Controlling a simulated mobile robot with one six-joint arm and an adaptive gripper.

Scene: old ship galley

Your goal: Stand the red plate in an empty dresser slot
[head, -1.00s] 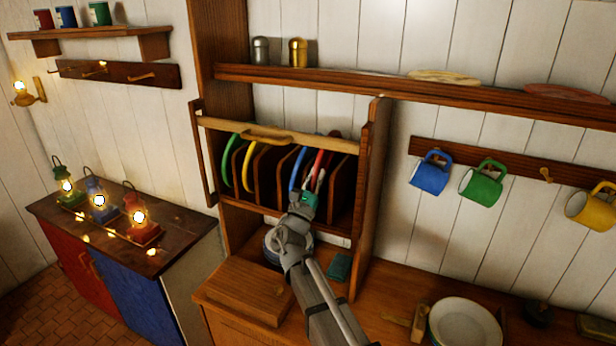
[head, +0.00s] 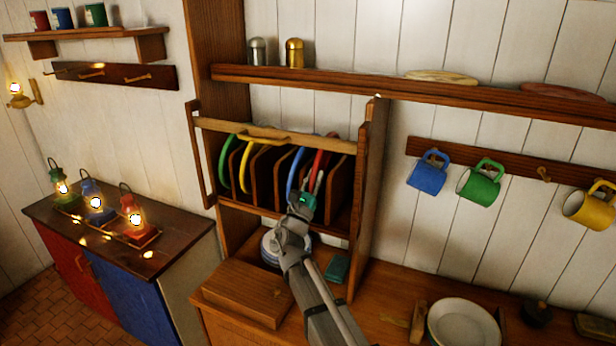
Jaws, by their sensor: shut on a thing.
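The red plate (head: 318,163) stands on edge in the dresser rack (head: 281,190), in a slot right of the blue plate (head: 293,172). My gripper (head: 313,190) is at the rack's front, shut on the red plate's near edge. The fingers hide part of the plate, and I cannot tell whether its lower edge touches the slot floor. A green plate (head: 223,163) and a yellow plate (head: 245,168) stand in slots to the left. A slot between the yellow and blue plates looks empty, as does the one at the far right.
A wooden rail (head: 270,137) crosses the rack's upper front. Below are a wooden box (head: 247,290), a teal block (head: 337,268) and stacked dishes (head: 270,250) partly behind my arm. A white plate stack (head: 463,328) stands at the lower right. Mugs (head: 428,174) hang at the right.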

